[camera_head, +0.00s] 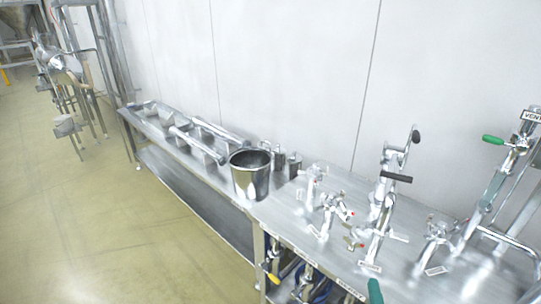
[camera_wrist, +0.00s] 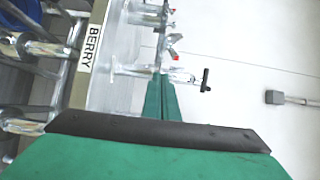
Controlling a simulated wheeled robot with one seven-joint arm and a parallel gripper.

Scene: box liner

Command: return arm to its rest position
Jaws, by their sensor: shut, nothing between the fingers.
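My gripper (camera_wrist: 162,78) shows in the wrist view, with its two green fingers together and nothing visible between them. A wide green part with a dark strip fills the bottom of that view. Beyond the fingertips are metal valve fittings with red and black handles (camera_wrist: 175,45); I cannot tell how far off they are.
A steel table (camera_head: 290,207) carries several metal valves (camera_head: 375,200) and a steel pot (camera_head: 249,175). A longer steel bench (camera_head: 165,140) with metal parts runs along the white wall (camera_head: 290,70). A "BERRY" label (camera_wrist: 90,45) shows in the wrist view.

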